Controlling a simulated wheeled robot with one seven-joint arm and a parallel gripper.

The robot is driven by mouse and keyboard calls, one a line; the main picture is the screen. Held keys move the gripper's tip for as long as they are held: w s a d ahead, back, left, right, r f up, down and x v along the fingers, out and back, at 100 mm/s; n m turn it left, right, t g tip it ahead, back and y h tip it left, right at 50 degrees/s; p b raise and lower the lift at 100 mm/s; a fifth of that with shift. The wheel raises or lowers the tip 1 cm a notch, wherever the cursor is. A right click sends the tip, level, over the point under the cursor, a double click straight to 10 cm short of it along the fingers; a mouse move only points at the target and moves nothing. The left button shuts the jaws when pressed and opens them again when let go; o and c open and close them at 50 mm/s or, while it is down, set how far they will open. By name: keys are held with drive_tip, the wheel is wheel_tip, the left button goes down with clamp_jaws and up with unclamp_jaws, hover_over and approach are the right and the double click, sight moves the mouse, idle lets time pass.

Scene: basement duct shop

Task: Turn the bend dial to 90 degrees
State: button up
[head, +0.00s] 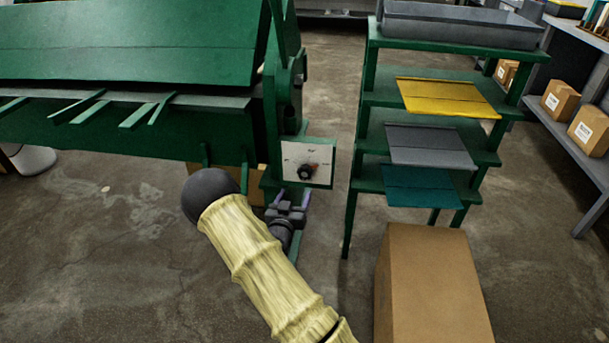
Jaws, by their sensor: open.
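The bend dial (305,172) is a small dark round knob with a reddish mark, on a white panel (321,156) with faint print. The panel is on the right end of the green bending machine (130,50). The print and the dial's setting are too small to read. My gripper (289,190) is just below and left of the dial, at the panel's lower left edge. It is open and looks empty. I cannot tell whether it touches the panel. My arm in its pale yellow sleeve hides part of the floor and the machine's lower side.
A green stepped rack (352,200) with yellow, grey and teal sheets stands right of the panel. A cardboard box (430,280) stands in front of it. A grey shelf (560,145) with small boxes is at far right. The floor at left is mostly clear.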

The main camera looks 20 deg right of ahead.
sight(304, 174)
drive_tip(key=b+x, duration=0.2)
drive_tip(key=x, duration=1)
drive_tip(key=shift+w+d, duration=0.2)
drive_tip(key=shift+c, duration=0.3)
drive_tip(key=c, duration=0.9)
